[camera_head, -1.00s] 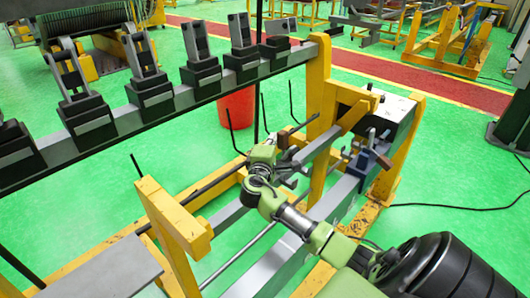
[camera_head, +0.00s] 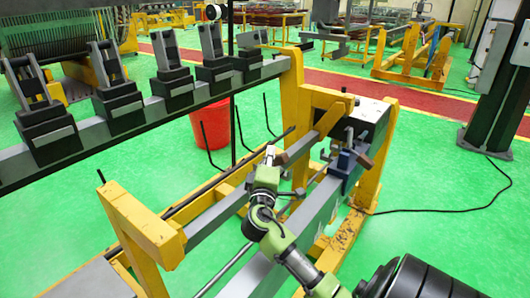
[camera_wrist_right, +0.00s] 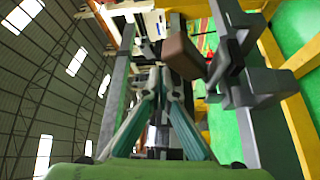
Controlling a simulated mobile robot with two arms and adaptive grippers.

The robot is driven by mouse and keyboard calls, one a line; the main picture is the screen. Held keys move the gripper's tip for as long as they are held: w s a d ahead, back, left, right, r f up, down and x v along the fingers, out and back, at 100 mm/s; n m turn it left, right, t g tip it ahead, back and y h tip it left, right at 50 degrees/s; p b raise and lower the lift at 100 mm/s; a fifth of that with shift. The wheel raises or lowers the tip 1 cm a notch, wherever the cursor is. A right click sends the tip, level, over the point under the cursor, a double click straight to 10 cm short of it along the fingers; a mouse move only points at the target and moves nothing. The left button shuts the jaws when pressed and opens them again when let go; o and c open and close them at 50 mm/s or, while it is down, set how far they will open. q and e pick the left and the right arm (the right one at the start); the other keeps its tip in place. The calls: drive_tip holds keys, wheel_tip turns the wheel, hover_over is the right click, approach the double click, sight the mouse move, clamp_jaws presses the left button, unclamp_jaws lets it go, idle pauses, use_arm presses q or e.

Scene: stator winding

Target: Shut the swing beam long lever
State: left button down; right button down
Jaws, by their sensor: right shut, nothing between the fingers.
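A grey swing beam (camera_head: 215,231) with a yellow end piece (camera_head: 333,119) runs along the yellow frame. A long dark rod (camera_head: 230,170) slants beside it; I cannot tell whether this is the long lever. A blue clamp block (camera_head: 344,164) with a brown handle (camera_head: 364,160) sits on the nearer grey rail. The brown handle also shows in the right wrist view (camera_wrist_right: 183,52), just beyond the fingers. My right gripper (camera_head: 270,151) points upward near the beam, left of the clamp. Its fingers (camera_wrist_right: 160,78) are closed and empty. My left gripper is out of view.
Yellow posts (camera_head: 295,110) stand beside the beam. A grey rail with several black clamps (camera_head: 125,112) crosses the upper left. A red bin (camera_head: 210,127) stands behind the frame. Green floor (camera_head: 430,225) is open at right, with a black cable (camera_head: 440,210) on it.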

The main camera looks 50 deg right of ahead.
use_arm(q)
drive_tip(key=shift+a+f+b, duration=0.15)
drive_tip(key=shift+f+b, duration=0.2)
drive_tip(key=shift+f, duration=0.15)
use_arm(e)
drive_tip(key=shift+s+f, duration=0.6)
drive_tip(key=shift+f, duration=0.05)
drive_tip(key=shift+s+f, duration=0.15)
drive_tip(key=shift+f, duration=0.1)
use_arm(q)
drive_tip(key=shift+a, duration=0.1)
use_arm(e)
drive_tip(key=shift+r, duration=0.1)
